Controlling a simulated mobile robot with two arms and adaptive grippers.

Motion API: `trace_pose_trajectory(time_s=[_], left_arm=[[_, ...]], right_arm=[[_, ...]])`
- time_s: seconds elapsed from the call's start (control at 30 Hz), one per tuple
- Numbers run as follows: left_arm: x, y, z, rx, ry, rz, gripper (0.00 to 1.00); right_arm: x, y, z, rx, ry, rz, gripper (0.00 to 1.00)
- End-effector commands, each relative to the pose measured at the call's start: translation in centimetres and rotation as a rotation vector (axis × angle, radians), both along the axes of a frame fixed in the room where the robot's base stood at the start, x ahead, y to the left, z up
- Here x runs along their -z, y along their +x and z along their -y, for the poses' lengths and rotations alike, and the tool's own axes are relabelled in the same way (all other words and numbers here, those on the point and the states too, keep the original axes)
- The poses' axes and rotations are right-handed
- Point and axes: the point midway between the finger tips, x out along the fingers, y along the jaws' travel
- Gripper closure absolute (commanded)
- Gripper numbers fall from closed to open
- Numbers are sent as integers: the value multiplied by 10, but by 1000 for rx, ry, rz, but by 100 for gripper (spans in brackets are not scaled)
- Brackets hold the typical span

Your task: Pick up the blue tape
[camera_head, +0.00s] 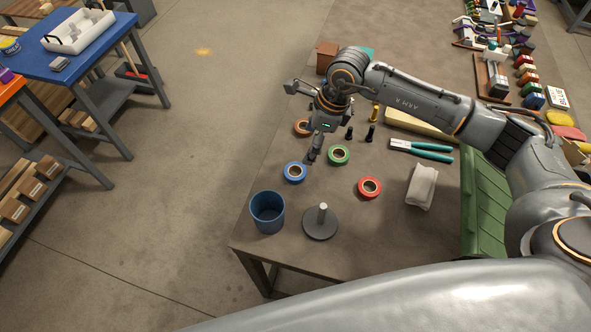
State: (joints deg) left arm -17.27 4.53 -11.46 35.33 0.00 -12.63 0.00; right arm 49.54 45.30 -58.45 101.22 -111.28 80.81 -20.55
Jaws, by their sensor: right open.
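The blue tape (294,173) is a roll lying flat on the brown table (270,205), near its left edge. My right gripper (313,154) reaches in from the right, pointing down just behind and to the right of the blue tape. It is open with nothing seen in it, and appears apart from the tape. The gap between its fingers is hard to make out from this angle. My left gripper is not in view.
A blue cup (267,213) and a round stand with a post (321,223) are in front. Pliers (421,150) and a white block (421,187) lie right.

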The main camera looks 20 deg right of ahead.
Motion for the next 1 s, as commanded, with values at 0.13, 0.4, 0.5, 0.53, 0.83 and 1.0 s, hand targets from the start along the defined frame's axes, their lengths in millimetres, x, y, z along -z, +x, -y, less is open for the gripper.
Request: trace_pose_trajectory(time_s=[0.13,0.4,0.5,0.53,0.83,1.0], left_arm=[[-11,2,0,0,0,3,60],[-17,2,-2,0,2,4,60],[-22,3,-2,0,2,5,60],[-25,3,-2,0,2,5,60],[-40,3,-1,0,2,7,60],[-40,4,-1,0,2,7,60]], right_arm=[[28,2,-9,1,0,-6,17],[59,5,-16,0,0,-1,17],[65,5,-18,0,0,-5,17],[67,5,-19,0,1,-4,17],[106,7,-30,1,0,-3,17],[111,8,-30,0,-1,-1,17]])
